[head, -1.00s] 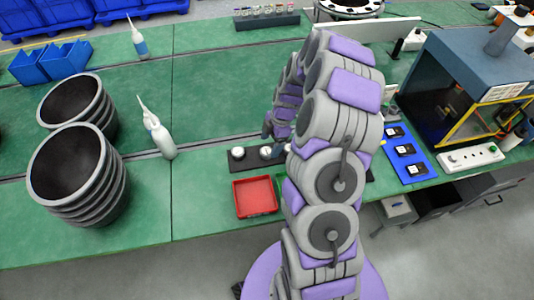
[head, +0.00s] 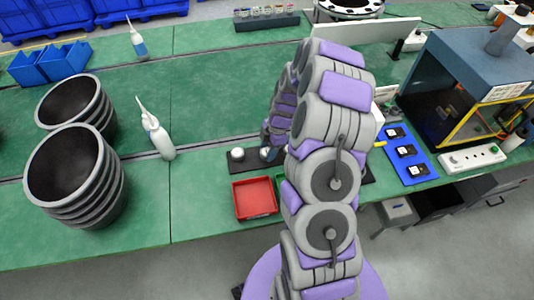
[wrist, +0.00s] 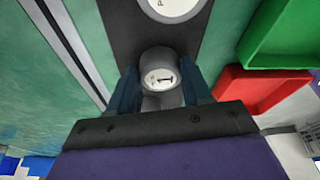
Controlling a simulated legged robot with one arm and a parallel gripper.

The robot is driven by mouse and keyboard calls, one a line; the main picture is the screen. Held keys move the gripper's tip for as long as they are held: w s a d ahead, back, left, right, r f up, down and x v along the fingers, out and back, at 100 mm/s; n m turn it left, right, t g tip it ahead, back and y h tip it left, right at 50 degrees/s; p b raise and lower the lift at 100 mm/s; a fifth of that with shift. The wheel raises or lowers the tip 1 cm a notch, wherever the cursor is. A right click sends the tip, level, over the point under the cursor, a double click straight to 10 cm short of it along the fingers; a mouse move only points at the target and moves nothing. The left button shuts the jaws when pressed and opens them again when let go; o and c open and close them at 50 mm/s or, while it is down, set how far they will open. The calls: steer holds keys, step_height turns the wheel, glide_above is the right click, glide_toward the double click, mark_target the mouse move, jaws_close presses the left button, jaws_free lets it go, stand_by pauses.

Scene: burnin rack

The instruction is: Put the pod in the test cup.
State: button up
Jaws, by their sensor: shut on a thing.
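A small grey cylinder with a white top marked "1", which I take for the pod (wrist: 160,78), is between the fingers of my gripper (wrist: 160,88) in the wrist view. My gripper is shut on it. Whether the pod stands on the dark strip or just above it, I cannot tell. In the head view my gripper (head: 268,153) is over the dark strip (head: 219,162), partly hidden by my arm. A round white-topped piece (head: 237,154) stands on the strip to the left. A larger white labelled disc (wrist: 172,5) is cut off at the wrist view's top. I cannot tell which piece is the test cup.
A red tray (head: 255,199) and a partly hidden green tray (head: 279,183) lie near the bench's front edge. A white squeeze bottle (head: 157,139) and two ribbed dark pots (head: 119,195) are to the left. A blue mat (head: 414,173) with black devices is to the right.

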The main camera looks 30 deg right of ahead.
mark_target(264, 152)
steer(key=shift+a, duration=0.3)
steer(key=shift+c, duration=1.1)
steer(key=shift+r, duration=0.15)
steer(key=shift+d+r, duration=0.15)
steer(key=shift+r, duration=0.45)
step_height(264, 152, up, 2)
steer(key=shift+r+p, duration=0.1)
steer(key=shift+p, duration=0.5)
steer(key=s, duration=0.5)
steer(key=s+r+p, duration=0.1)
steer(key=s, duration=0.4)
steer(key=s+p, duration=0.1)
steer(key=s, duration=0.5)
steer(key=shift+r, duration=0.2)
